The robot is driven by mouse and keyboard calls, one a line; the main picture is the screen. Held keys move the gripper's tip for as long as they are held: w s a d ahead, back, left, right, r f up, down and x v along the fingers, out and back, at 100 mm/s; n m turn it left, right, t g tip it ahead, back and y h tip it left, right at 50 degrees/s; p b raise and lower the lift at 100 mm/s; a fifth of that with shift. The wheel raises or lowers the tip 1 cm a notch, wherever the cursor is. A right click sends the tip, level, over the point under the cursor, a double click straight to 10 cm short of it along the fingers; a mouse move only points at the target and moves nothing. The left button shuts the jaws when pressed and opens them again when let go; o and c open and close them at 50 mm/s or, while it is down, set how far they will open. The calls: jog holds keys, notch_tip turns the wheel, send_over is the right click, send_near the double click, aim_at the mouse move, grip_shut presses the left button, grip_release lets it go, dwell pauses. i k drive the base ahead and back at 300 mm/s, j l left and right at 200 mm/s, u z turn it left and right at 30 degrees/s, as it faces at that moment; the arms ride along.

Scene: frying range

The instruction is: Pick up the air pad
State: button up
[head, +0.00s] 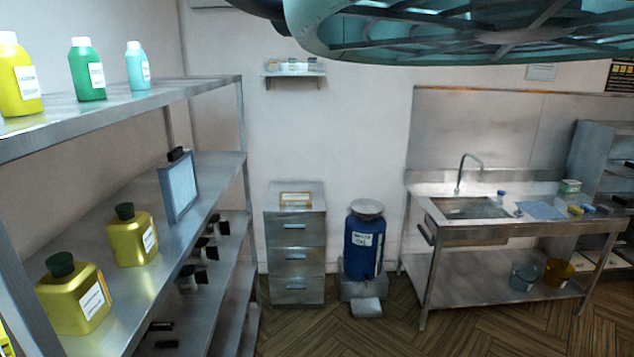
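I cannot identify the air pad for certain. A flat upright panel (180,188) with a blue-grey frame, a pale blue face and a dark piece at its top stands on the middle shelf of the metal rack at left, and it may be the pad. A light-blue flat sheet (541,210) lies on the sink counter at right. My gripper is not in view.
The rack's middle shelf (170,257) also holds yellow jugs (75,295) with dark caps. Drawers (295,242), a blue drum (364,247) and a sink counter (470,231) line the wall. Wooden floor (385,335) is clear in front. An unidentified teal frame hangs overhead.

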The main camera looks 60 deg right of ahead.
aim_at(178, 184)
jog(key=i+l, duration=0.15)
jog(key=l, duration=0.25)
jog(key=i+l+z, duration=0.1)
jog(key=l, duration=0.25)
jog(key=i+l, duration=0.15)
jog(key=l, duration=0.25)
jog(key=i+l+z, duration=0.1)
jog(key=l, duration=0.25)
jog(key=i+l, duration=0.2)
jog(key=l, duration=0.15)
jog(key=i+l, duration=0.2)
jog(key=l, duration=0.15)
jog(key=i+l+u, duration=0.1)
jog(key=i+l, duration=0.35)
jog(key=l, duration=0.2)
jog(key=i+l+u, duration=0.1)
jog(key=l, duration=0.25)
jog(key=i+l, duration=0.3)
jog(key=i+l+u, duration=0.1)
jog(key=l, duration=0.3)
jog(key=i+l, duration=0.25)
jog(key=l, duration=0.15)
jog(key=u, duration=0.05)
